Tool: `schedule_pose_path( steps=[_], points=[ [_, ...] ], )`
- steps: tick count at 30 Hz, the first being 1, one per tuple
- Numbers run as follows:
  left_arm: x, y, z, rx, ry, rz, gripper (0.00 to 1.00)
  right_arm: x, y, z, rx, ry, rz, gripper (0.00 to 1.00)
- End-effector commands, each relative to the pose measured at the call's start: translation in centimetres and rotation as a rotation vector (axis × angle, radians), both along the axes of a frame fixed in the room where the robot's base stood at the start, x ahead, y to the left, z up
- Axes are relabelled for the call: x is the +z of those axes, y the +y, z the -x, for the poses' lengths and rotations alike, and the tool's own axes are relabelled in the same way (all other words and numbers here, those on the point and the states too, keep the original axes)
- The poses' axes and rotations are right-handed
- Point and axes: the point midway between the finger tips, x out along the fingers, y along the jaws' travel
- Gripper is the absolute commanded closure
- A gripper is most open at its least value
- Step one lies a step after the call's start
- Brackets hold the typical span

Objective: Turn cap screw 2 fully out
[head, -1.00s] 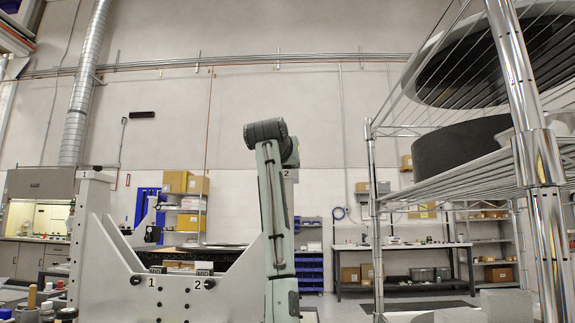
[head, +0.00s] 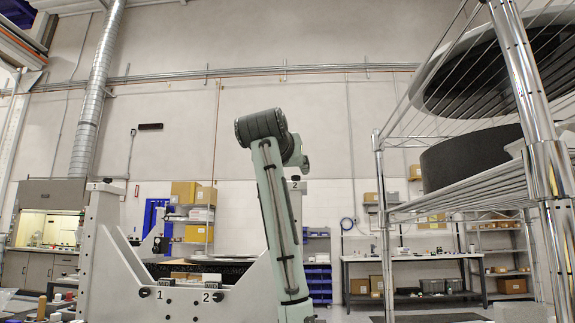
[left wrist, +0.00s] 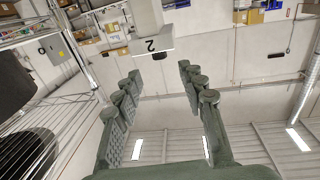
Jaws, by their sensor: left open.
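The white fixture (head: 120,255) stands at the lower left of the head view, its raised posts marked 1 and 2. Two dark screw heads sit on its front plate: screw 1 (head: 145,292) by the lower 1, and screw 2 (head: 217,297) by the lower 2. Which one the task calls cap screw 2 is not certain. My left arm rises in front of the post marked 2 (head: 296,186) and covers most of it. In the left wrist view my left gripper (left wrist: 160,75) is open and empty, its fingertips just short of the post end marked 2 (left wrist: 151,46). No screw shows clearly between the fingers.
A wire shelf (head: 480,185) with a dark round part (head: 465,155) stands close on the right. A workbench (head: 410,258) and boxes stand against the back wall. Small items lie on a surface at the lower left. The space above the fixture is open.

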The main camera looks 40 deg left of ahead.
Motion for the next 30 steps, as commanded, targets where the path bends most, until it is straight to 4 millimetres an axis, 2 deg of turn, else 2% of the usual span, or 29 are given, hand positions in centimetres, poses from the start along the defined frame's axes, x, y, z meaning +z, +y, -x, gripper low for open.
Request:
schedule_pose_path(
  steps=[3, 9, 30],
  points=[
    [0.1, -0.9, 1.8, 0.0, -0.002, -0.001, 0.6, 0.0, 0.0, 0.0, 0.0, 0.0, 0.0, 0.6],
    [0.0, -1.5, 3.3, 0.001, 0.0, 0.0, 0.6, 0.0, 0.0, 0.0, 0.0, 0.0, 0.0, 0.6],
    [0.0, -1.6, 3.4, 0.0, 0.0, 0.0, 0.6, 0.1, 0.1, -0.4, 0.0, -0.005, -0.003, 0.6]
  ],
)
